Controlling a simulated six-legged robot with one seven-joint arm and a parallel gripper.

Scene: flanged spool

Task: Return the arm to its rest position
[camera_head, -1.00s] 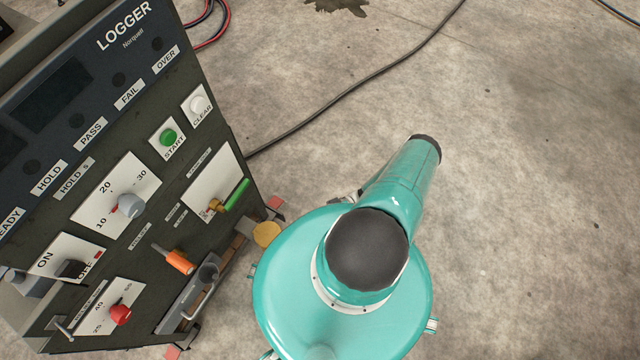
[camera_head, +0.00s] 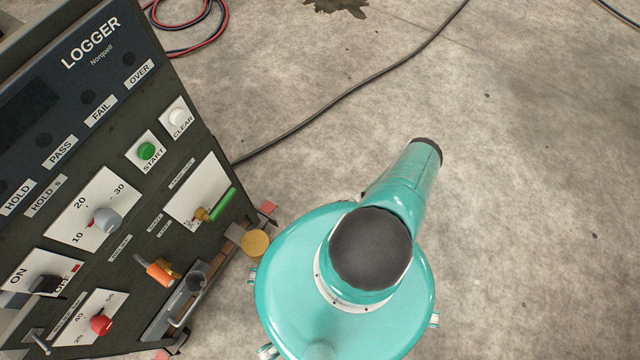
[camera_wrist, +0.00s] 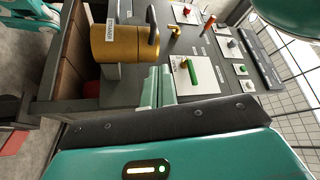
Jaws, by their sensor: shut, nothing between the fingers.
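My gripper (camera_wrist: 160,87) shows in the wrist view as two pale teal fingers held together, with nothing between them. They are beside the LOGGER cabinet, in front of its panel as seen there. My teal arm (camera_head: 400,195) is folded over my round teal body in the head view, where the gripper itself is hidden. A brass cylinder (camera_wrist: 125,43) with a dark curved handle lies just above and left of the fingertips in the wrist view. I cannot tell whether the fingers touch anything.
The LOGGER cabinet (camera_head: 60,155) stands close at left, with a green lever (camera_head: 222,204), an orange handle (camera_head: 158,272) and several knobs sticking out. A black cable (camera_head: 345,92) crosses the concrete floor. The floor at right is clear.

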